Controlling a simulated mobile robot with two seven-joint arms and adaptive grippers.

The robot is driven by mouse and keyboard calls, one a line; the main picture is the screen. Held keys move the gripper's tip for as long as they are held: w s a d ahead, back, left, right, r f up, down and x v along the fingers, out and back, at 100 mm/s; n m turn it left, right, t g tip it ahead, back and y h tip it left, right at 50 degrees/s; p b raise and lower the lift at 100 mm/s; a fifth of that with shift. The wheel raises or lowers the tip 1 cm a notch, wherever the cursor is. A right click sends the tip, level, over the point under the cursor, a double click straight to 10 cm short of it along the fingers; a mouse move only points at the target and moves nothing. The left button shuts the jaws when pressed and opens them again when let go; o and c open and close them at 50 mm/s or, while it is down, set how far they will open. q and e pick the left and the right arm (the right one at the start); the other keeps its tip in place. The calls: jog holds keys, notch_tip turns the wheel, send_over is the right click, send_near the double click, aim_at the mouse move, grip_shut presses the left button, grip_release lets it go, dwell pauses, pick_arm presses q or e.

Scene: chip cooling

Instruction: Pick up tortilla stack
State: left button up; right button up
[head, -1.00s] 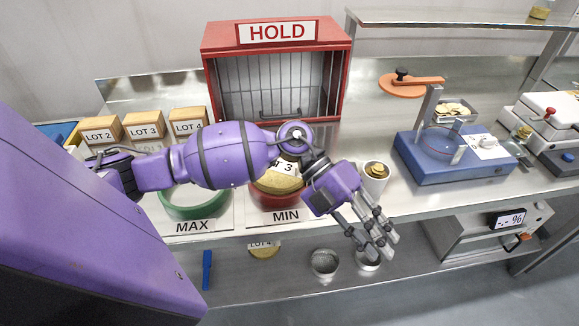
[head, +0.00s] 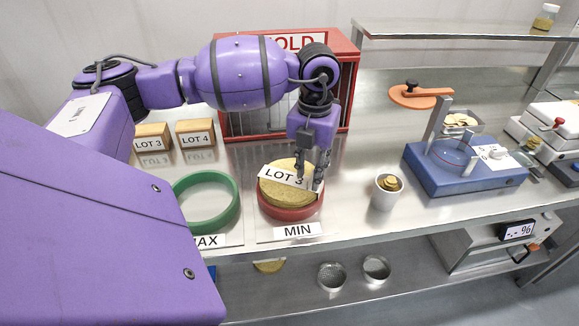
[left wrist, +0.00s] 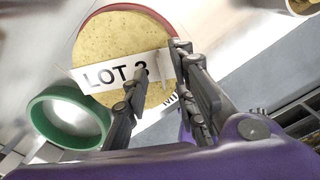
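The tortilla stack (head: 283,198) is a round, yellow-brown pile with a white LOT 3 label across it. It sits in the red ring (head: 290,214) behind the MIN sign. In the left wrist view the stack (left wrist: 110,48) fills the upper middle, with the label partly behind a finger. My left gripper (head: 309,182) points down over the right part of the stack. In the left wrist view its fingers (left wrist: 157,66) are apart, with the stack and label showing between them. I cannot tell whether the fingertips touch the stack. My right gripper is not in view.
A green ring (head: 233,207) stands left by the MAX sign. A white cup (head: 383,199) with round pieces and a blue device (head: 460,178) stand to the right. The red HOLD cage (head: 350,88) is behind. LOT 3 and LOT 4 boxes (head: 196,133) stand back left.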

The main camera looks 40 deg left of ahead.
pick_arm(q)
jog(key=shift+f, duration=0.95)
grip_shut()
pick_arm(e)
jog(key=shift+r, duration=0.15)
